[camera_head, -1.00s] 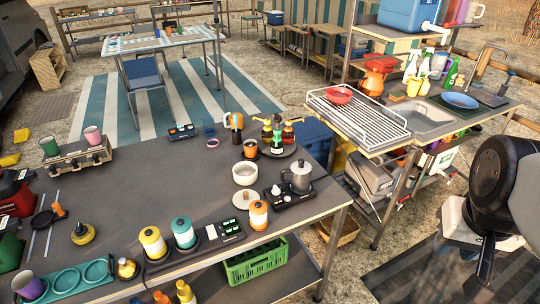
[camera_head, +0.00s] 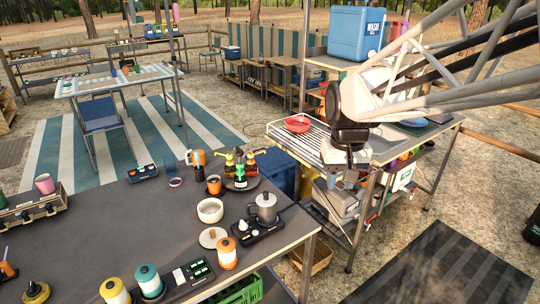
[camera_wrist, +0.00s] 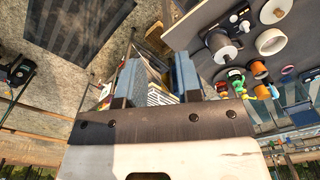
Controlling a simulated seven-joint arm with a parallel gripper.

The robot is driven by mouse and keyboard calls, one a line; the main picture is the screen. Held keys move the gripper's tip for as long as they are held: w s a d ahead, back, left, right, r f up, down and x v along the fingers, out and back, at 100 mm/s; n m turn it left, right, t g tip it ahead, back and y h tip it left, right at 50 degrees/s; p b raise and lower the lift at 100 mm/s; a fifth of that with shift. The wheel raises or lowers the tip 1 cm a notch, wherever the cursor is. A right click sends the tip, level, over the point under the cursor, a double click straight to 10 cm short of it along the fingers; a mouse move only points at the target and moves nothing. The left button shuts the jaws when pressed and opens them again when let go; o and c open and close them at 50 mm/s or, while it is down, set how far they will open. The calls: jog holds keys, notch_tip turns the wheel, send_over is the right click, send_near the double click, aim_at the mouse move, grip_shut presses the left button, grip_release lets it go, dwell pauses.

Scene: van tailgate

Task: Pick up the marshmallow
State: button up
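I cannot pick out the marshmallow for certain. Small white pieces (camera_head: 243,226) sit on the black stove (camera_head: 262,233) beside a grey metal pot (camera_head: 264,207); they are too small to identify, and they also show in the wrist view (camera_wrist: 245,26). My gripper (camera_head: 342,179) hangs pointing down in front of the wire-rack counter, right of the dark table and away from the stove. In the wrist view its two blue-grey fingers (camera_wrist: 158,82) stand wide apart with nothing held between them.
The dark table (camera_head: 120,235) carries a white bowl (camera_head: 210,210), a round lid (camera_head: 212,237), bottles and canisters. The wire rack (camera_head: 290,135) with a red bowl (camera_head: 298,123) lies close left of my gripper.

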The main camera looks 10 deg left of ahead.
jog(key=w+a+f+n+g, duration=0.1)
jog(key=w+a+f, duration=0.2)
jog(key=w+a, duration=0.55)
jog(key=n+g+h, duration=0.2)
jog(key=n, duration=0.1)
send_near(212, 211)
jog(key=f, duration=0.1)
jog(key=shift+s+d+f, duration=0.1)
jog(key=shift+s+f, duration=0.1)
jog(key=shift+f, duration=0.15)
jog(key=shift+f, duration=0.1)
jog(key=shift+x, duration=1.2)
jog(key=shift+s+f, duration=0.1)
jog(key=shift+x, duration=2.55)
